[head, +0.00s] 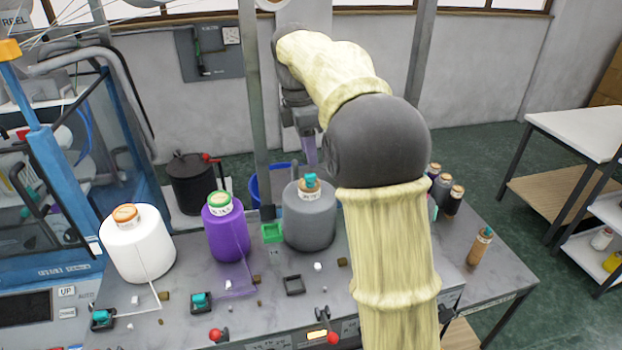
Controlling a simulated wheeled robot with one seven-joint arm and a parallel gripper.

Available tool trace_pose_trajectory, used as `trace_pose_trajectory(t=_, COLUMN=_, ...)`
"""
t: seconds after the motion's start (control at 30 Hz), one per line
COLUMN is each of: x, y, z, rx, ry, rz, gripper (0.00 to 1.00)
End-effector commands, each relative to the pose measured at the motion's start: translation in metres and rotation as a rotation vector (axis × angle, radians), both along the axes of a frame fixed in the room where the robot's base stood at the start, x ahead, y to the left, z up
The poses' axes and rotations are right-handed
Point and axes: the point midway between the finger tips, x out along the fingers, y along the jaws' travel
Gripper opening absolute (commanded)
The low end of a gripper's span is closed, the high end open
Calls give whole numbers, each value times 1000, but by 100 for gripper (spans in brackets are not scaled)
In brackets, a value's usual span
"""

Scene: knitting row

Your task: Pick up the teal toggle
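Several small teal pieces are in the head view. One teal toggle (311,179) rests on the tan top of the grey yarn cone (309,222). Two more teal toggles sit in black holders on the bench, one at the left front (101,317) and one right of it (200,300). Another small teal piece (487,232) tops the orange-brown bottle at the right. My gripper (310,160) points down just above or behind the grey cone's toggle. Its fingers are small and overlap, so I cannot tell whether they are open or touching it.
A white cone (137,249) and a purple cone (228,232) stand left of the grey one. An empty black holder (293,285) and a green square tray (272,232) lie nearby. Red-knobbed levers line the front edge. My arm covers the bench's right part. Dark bottles (453,199) stand behind it.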

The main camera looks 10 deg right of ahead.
Motion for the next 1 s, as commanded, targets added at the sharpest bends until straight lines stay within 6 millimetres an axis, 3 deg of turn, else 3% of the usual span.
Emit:
trace_pose_trajectory(t=0.47, x=-2, y=2, z=-7, rx=0, ry=1, rz=4, gripper=40)
trace_pose_trajectory(t=0.83, x=-8, y=-3, z=-46, rx=0, ry=2, rz=2, gripper=40)
trace_pose_trajectory(t=1.0, x=-8, y=-3, z=-53, rx=0, ry=-1, rz=3, gripper=40)
